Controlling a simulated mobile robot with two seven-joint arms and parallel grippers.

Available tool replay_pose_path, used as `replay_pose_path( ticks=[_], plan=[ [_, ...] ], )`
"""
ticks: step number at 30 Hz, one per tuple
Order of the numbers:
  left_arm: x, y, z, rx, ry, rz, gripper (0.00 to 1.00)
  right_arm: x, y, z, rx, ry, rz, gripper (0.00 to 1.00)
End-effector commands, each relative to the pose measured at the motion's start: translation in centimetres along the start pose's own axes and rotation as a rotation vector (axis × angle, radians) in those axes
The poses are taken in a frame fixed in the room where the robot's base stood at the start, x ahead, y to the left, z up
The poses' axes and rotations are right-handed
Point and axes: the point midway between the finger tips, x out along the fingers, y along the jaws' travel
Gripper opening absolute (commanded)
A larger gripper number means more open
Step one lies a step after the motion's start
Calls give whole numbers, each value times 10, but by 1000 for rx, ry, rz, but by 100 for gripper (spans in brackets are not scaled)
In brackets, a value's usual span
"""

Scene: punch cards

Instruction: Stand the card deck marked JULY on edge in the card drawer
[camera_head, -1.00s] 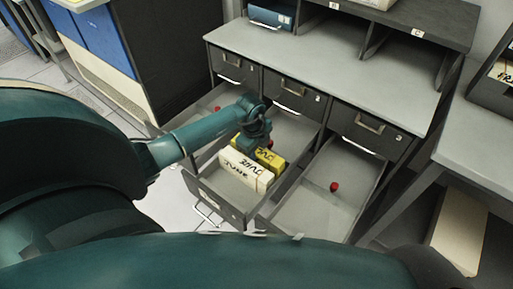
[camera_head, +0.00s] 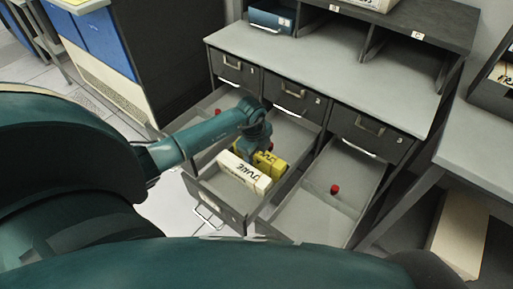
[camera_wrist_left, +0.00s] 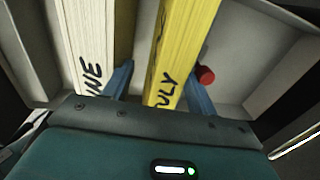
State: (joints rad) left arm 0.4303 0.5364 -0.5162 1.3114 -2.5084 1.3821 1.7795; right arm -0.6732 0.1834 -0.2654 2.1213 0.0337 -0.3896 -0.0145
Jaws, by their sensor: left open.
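The yellow card deck marked JULY (camera_head: 274,166) stands on edge in the pulled-out middle drawer (camera_head: 204,190), next to a white deck marked JUNE (camera_head: 243,172). My left gripper (camera_head: 257,151) reaches down into the drawer over the yellow deck. In the left wrist view, the yellow deck (camera_wrist_left: 180,50) lies between the two blue fingers of the open left gripper (camera_wrist_left: 158,88). The white deck (camera_wrist_left: 86,45) is outside the fingers, to the left. Part of the yellow deck is hidden by my gripper in the head view. My right gripper is not in view.
A red knob (camera_wrist_left: 206,75) is just beyond the right finger in the wrist view. The open right drawer (camera_head: 300,215) holds only a red knob (camera_head: 335,189). The drawer walls stand close around the decks. A blue box (camera_head: 271,16) sits in the shelf above.

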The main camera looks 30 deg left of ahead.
Motion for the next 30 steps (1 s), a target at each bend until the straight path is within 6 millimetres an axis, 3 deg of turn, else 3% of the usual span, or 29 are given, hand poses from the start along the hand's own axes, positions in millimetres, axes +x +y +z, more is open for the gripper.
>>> replay_pose_path(
  ticks=[5, 18, 24, 30],
  plan=[
    [-21, -1, 1, 0, 0, -4, 58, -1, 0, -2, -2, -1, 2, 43],
    [-113, -2, 0, 1, -1, -8, 58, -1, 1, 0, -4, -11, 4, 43],
    [-130, -1, 1, -1, -1, -5, 58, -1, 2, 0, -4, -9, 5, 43],
    [-133, -1, 0, -1, 0, -5, 58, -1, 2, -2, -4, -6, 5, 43]
  ],
)
